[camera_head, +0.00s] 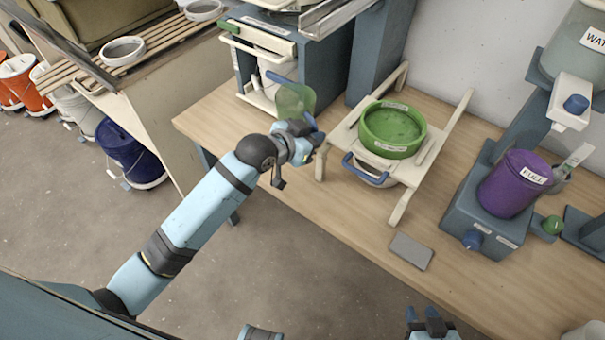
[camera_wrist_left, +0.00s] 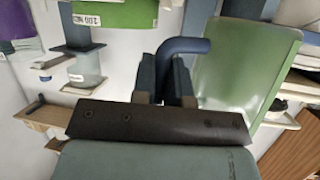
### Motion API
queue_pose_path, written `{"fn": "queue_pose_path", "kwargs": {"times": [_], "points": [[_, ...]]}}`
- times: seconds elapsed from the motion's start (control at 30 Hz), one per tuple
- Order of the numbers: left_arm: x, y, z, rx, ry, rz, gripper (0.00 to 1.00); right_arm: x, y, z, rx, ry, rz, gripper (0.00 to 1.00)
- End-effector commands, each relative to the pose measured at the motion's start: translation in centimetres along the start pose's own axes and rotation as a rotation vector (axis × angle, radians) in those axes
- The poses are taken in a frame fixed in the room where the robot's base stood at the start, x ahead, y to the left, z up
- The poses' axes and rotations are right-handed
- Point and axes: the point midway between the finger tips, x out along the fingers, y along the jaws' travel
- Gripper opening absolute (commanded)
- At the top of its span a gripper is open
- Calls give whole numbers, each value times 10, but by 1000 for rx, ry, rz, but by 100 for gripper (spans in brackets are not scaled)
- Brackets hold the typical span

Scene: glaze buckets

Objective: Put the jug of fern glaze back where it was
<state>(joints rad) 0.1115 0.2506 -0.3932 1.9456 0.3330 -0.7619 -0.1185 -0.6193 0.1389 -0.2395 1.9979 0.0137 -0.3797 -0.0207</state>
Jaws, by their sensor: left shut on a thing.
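The fern glaze jug (camera_head: 291,101) is a see-through green vessel at the table's back left, in front of a dark-framed stand. My left gripper (camera_head: 307,127) is shut on its blue handle. In the left wrist view the handle (camera_wrist_left: 186,46) runs between the fingers and the green jug wall (camera_wrist_left: 243,62) stands to the right. No glaze level can be made out in it. Whether the jug touches the table cannot be told. My right gripper (camera_head: 431,322) shows only partly at the bottom edge, and its jaw state is unclear.
A green round tub (camera_head: 393,129) sits on a wooden rack (camera_head: 350,130) over a blue-handled pail. A purple bucket (camera_head: 513,183) marked FULL stands on a blue base at right. A grey slab (camera_head: 410,251) lies near the front edge. Bare tabletop (camera_head: 215,115) shows at left.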

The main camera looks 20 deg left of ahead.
Motion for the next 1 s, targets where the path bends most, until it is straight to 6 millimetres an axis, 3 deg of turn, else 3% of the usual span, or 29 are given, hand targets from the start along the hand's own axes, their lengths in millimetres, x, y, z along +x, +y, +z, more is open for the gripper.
{"fn": "queue_pose_path", "kwargs": {"times": [0.2,0.4,0.67,0.9,1.0], "points": [[24,4,57,-1,-4,0,0,2,3,3,-2,1,4,37],[39,7,96,-1,-2,-1,0,4,5,4,-1,0,7,37],[47,9,114,0,0,0,0,5,5,5,0,-2,7,37],[60,11,145,0,-1,-1,0,6,4,6,2,-2,5,37],[61,11,146,1,2,-1,0,6,3,4,4,0,4,37]]}}
